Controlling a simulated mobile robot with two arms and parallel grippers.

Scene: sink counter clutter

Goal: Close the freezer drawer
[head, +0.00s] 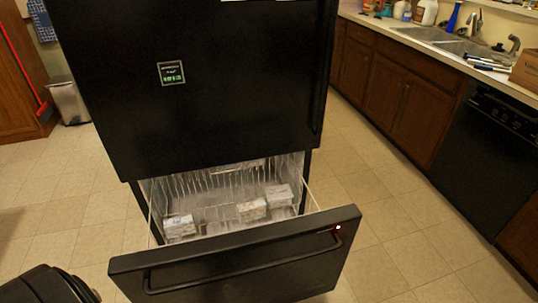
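The freezer drawer (240,256) at the bottom of the black fridge (200,90) is pulled far out. Its black front has a long bar handle (250,264) and is slightly slanted in the picture. The wire basket (215,205) behind the front is open to view and holds a few whitish packages (251,210). Neither gripper can be made out. A dark rounded part at the bottom left corner looks like part of my own body, and it is apart from the drawer front.
Wooden cabinets (370,75) and a black dishwasher (489,150) line the right side under a cluttered sink counter. A metal bin (69,102) and a red-handled broom (25,60) stand at the left. The tiled floor (390,215) is clear on both sides of the drawer.

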